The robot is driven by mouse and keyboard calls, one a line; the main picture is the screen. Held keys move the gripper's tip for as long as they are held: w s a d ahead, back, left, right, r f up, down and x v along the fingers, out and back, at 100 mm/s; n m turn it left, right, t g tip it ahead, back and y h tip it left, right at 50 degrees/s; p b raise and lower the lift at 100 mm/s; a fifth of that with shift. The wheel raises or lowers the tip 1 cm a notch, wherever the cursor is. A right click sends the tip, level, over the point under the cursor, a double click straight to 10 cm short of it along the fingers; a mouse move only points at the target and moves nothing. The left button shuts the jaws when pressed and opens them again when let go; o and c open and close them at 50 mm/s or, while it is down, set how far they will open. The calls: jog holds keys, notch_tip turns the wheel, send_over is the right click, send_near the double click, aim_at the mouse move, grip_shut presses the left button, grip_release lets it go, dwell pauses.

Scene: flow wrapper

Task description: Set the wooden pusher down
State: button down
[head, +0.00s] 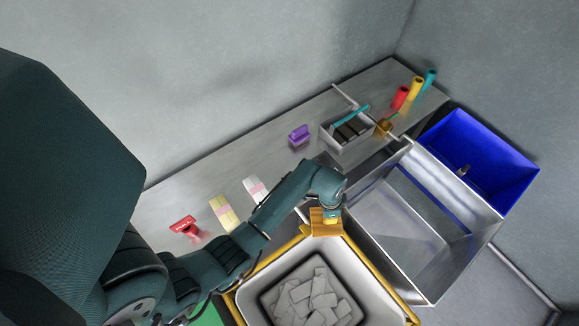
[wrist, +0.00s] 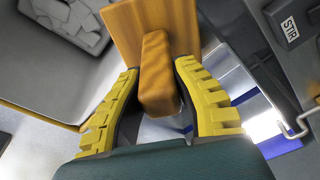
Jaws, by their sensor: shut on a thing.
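The wooden pusher is an orange-brown block with a flat plate and a handle. In the wrist view the pusher (wrist: 155,72) has its handle between the yellow ridged fingers of my gripper (wrist: 158,105), which is shut on it. In the head view the pusher (head: 325,228) is under my gripper (head: 331,212), at the top right corner of the yellow-rimmed bin. I cannot tell whether the pusher touches the rim. The far side of its plate is hidden.
The bin (head: 250,262) holds grey-white pieces. A steel hopper (head: 420,255) stands right of it, and a blue bin (head: 510,160) is beyond. The grey table (head: 225,170) carries a red tool (head: 185,227), yellow and white stacks, a purple block (head: 299,135) and a small tray (head: 338,142).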

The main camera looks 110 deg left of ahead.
jog(key=s+a+r+n+b, duration=0.25)
jog(key=s+a, duration=0.45)
jog(key=s, duration=0.5)
jog(key=s+a+r+n+b, duration=0.2)
jog(key=s+a+n, duration=0.3)
jog(key=s, duration=0.7)
jog(key=shift+m+g+y, duration=0.4)
jog(key=shift+m, duration=0.05)
jog(key=f, duration=0.3)
jog(key=a+f, duration=0.1)
jog(key=f, duration=0.6)
jog(key=shift+s+a+f+b, duration=0.1)
jog(key=shift+s+a+b, duration=0.05)
jog(key=shift+s+b, duration=0.25)
jog(key=shift+f, duration=0.15)
jog(key=c, duration=1)
grip_release()
jog(key=shift+o, duration=0.2)
notch_tip(320, 180, up, 12)
jog(key=d+p, duration=0.1)
jog(key=shift+s+d+p, duration=0.35)
jog(key=shift+s+p, duration=0.05)
jog(key=shift+s, duration=0.05)
